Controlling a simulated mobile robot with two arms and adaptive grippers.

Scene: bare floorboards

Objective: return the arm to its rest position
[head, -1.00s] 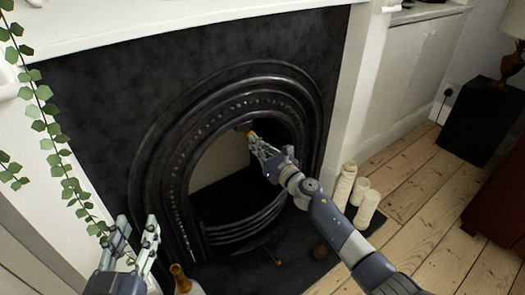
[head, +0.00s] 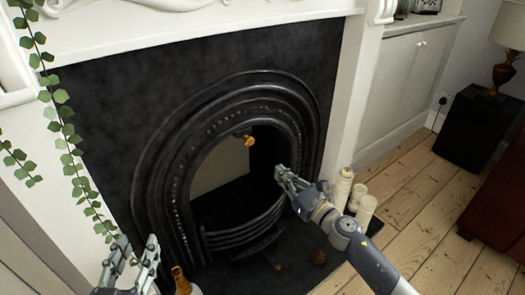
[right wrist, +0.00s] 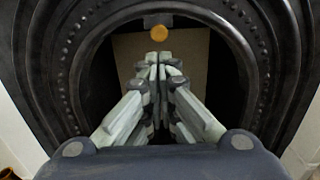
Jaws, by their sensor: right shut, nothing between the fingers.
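My right gripper (head: 281,175) is shut and empty in front of the lower right part of the fireplace opening in the head view. In the right wrist view its fingers (right wrist: 158,62) are together, pointing at the opening. My left gripper (head: 137,243) is at the lower left of the head view, its two fingers apart with nothing between them. A small brass knob (head: 249,141) at the top of the opening is apart from the right gripper. It also shows in the right wrist view (right wrist: 158,33), just above the fingertips.
The black fireplace arch (head: 165,165) and its grate (head: 245,232) are close to my right gripper. Cream candles (head: 366,213) stand right of that arm. A bottle (head: 181,283) stands near my left gripper, and a vine (head: 66,130) hangs at left. Floorboards (head: 425,200) at right are clear.

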